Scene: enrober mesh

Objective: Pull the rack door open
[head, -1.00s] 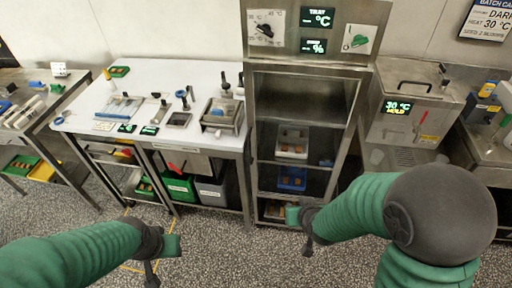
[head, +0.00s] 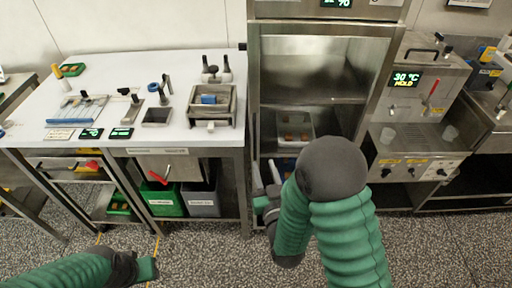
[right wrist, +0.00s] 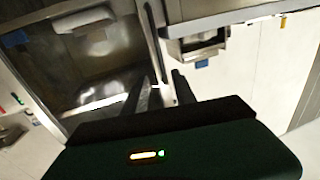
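The rack (head: 325,28) is a tall steel cabinet in the middle of the head view, with trays on its lower shelves. Its front looks like a see-through door that lies flush with the frame. In the right wrist view a dark upright bar, looking like the door handle (right wrist: 152,35), runs along the door's edge. My right gripper (head: 266,182) is at the rack's lower left edge, its two fingers apart. In the right wrist view the fingers (right wrist: 169,88) point at the bar's lower end; contact is unclear. My left gripper (head: 148,268) is low over the floor, away from the rack.
A white-topped workbench (head: 90,85) with tools and bins stands left of the rack. A steel machine (head: 415,80) with a lit display stands to the right. My right forearm hides the rack's lower right. Speckled floor in front is clear.

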